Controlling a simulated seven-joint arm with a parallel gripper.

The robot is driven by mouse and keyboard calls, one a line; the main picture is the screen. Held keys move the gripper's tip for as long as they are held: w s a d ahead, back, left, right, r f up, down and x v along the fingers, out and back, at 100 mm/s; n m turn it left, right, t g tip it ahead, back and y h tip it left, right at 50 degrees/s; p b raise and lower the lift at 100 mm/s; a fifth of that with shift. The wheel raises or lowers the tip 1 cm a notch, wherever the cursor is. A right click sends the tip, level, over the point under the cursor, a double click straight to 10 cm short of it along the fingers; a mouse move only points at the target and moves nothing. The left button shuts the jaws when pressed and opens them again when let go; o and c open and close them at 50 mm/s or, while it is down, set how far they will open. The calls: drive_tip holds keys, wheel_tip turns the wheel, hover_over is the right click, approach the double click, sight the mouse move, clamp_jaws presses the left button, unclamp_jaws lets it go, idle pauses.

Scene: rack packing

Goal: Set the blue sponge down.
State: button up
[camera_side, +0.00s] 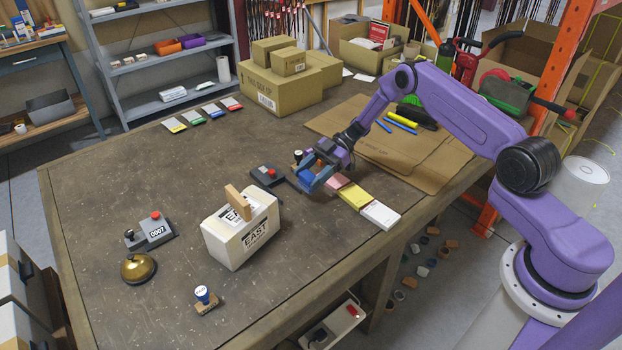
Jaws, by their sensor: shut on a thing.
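The blue sponge (312,184) is held in my gripper (319,173), low over the table near its right-middle part. It is at the upper-left end of a row of a pink block (337,182), a yellow block (355,196) and a white block (380,216). My gripper is shut on the sponge and partly hides it. I cannot tell whether the sponge touches the table (190,180) or the pink block.
A dark box with a red button (267,174) stands just left of the sponge. A white EAST box (240,236), a bell (138,268) and a stamp (205,299) stand nearer. Cardboard boxes (268,88) are behind. Flat cardboard (395,150) lies to the right.

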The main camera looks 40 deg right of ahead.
drive_tip(key=shift+f, duration=0.8)
drive_tip(key=shift+f, duration=0.3)
drive_tip(key=shift+f, duration=0.15)
drive_tip(key=o, duration=1)
drive_tip(key=shift+o, duration=0.2)
